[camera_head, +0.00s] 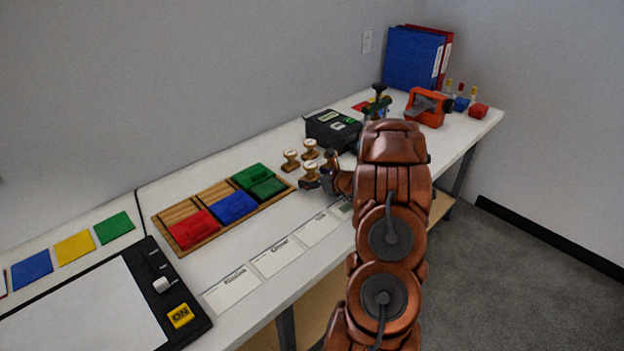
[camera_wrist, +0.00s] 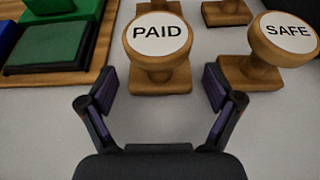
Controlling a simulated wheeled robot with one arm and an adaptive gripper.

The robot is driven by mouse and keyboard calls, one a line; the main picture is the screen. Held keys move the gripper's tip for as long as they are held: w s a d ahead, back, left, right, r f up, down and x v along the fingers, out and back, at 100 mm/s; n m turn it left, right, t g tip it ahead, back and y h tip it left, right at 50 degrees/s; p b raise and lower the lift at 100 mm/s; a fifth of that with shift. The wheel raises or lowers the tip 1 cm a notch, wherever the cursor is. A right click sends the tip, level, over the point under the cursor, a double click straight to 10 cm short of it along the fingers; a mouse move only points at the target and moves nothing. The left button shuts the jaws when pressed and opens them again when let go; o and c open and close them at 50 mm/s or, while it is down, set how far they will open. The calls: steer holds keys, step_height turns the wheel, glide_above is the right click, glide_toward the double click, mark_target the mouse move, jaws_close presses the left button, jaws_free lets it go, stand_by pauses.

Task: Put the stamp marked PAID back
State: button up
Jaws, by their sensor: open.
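The wooden stamp marked PAID (camera_wrist: 158,45) stands upright on the table, its round white label facing up. In the head view I take it to be the front-left stamp (camera_head: 311,168). My gripper (camera_wrist: 160,92) is open, with one finger on each side of the near part of the stamp's base. Whether the fingers touch it I cannot tell. In the head view my gripper (camera_head: 322,182) is beside the stamps, partly hidden by my arm. A stamp marked SAFE (camera_wrist: 285,38) stands just right of the PAID stamp.
More stamps (camera_head: 290,160) stand behind. A wooden tray (camera_head: 170,222) with red, blue and green ink pads lies to the left. A black box (camera_head: 333,130) stands behind the stamps. Paper cards (camera_head: 277,257) line the front edge. Bare table lies in front of the PAID stamp.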

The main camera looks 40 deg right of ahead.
steer(key=shift+r, duration=0.15)
steer(key=b+v, duration=0.1)
steer(key=v, duration=1.1)
steer(key=shift+b, duration=0.35)
steer(key=w+a+r+n+y, duration=0.2)
steer(key=a, duration=0.3)
steer(key=w+a+r+n+y, duration=0.1)
steer(key=w+a+r+n, duration=0.15)
steer(key=a, duration=0.35)
steer(key=s+a+r+n+g+y, duration=0.15)
steer(key=a+n, duration=0.25)
steer(key=a, duration=0.5)
steer(key=s+a+r+n+g+y, duration=0.1)
steer(key=a+n+g+y, duration=0.2)
steer(key=a, duration=0.5)
steer(key=s+a+r+n+g+y, duration=0.1)
steer(key=a+r+n+g, duration=0.15)
steer(key=a+n, duration=0.5)
steer(key=s+a+n+g+h, duration=0.2)
steer(key=s+a+n+g, duration=0.55)
steer(key=s+a, duration=0.65)
steer(key=s+d+n+h, duration=0.2)
steer(key=s+n+h, duration=0.1)
steer(key=s+n, duration=0.2)
steer(key=s+d+n+h, duration=0.2)
steer(key=s+n+h, duration=0.1)
steer(key=s, duration=0.6)
steer(key=shift+s+d+n+g, duration=0.25)
steer(key=shift+n+g, duration=0.2)
steer(key=shift+n, duration=0.4)
